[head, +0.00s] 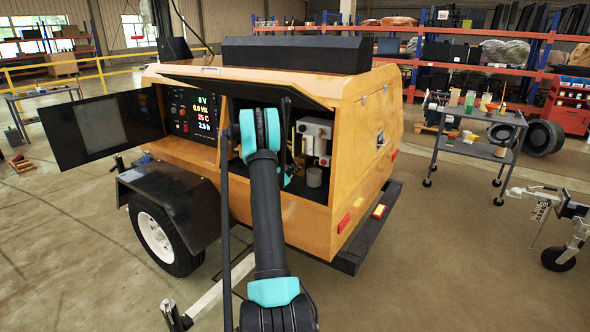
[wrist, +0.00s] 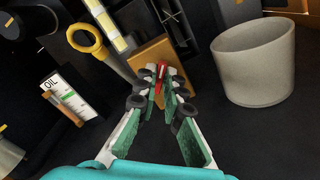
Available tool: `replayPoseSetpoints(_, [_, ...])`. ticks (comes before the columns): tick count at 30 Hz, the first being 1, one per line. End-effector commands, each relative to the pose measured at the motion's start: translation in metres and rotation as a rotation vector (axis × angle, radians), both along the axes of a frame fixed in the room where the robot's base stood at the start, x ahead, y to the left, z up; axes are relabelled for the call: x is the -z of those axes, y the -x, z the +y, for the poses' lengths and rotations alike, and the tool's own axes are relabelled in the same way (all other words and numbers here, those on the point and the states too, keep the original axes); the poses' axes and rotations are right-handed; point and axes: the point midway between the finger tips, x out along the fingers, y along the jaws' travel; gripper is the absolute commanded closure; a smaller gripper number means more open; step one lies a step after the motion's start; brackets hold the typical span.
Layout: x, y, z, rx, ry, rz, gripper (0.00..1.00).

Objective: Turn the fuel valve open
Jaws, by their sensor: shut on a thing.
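In the wrist view the fuel valve shows as a small red handle (wrist: 160,72) in front of a tan-orange block (wrist: 155,53). My gripper (wrist: 160,88) is shut on the red handle, with its fingertips on either side of it. The fingertips hide most of the handle, so its exact angle is hard to tell. My gripper and the valve are hidden there behind my arm.
A pale grey cylinder (wrist: 255,65) stands close to the right of my gripper. A yellow ring handle (wrist: 87,40) and an OIL gauge (wrist: 70,97) are on the left. The raised hatch (head: 245,82) hangs above my arm. A tool cart (head: 475,145) stands off to the right.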

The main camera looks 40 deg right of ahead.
Motion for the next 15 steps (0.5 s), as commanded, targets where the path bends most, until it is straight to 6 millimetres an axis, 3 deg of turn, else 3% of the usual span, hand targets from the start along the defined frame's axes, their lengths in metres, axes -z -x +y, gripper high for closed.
replayPoseSetpoints(15, [0.0025, 0.0021, 0.0001, 0.001, -0.187, -0.448, 1.00])
